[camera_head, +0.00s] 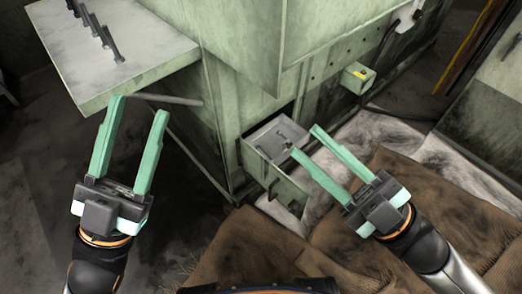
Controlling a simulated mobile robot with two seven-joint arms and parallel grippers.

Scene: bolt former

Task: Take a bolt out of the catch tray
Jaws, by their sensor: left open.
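The catch tray (286,187) is a pale green drawer standing out from the low front of the machine. At least one small dark bolt (284,137) appears to lie inside it; the detail is too small to be sure. My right gripper (304,140) is open, its green fingers reaching over the tray's right side from the lower right. I see nothing between its fingers, and its height above the tray is hard to tell. My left gripper (140,106) is open and empty, left of the machine and near the front edge of a side table.
The green machine (235,60) rises behind the tray. A small box with a yellow button (358,74) is on its right. Brown and whitish cloths cover the floor.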

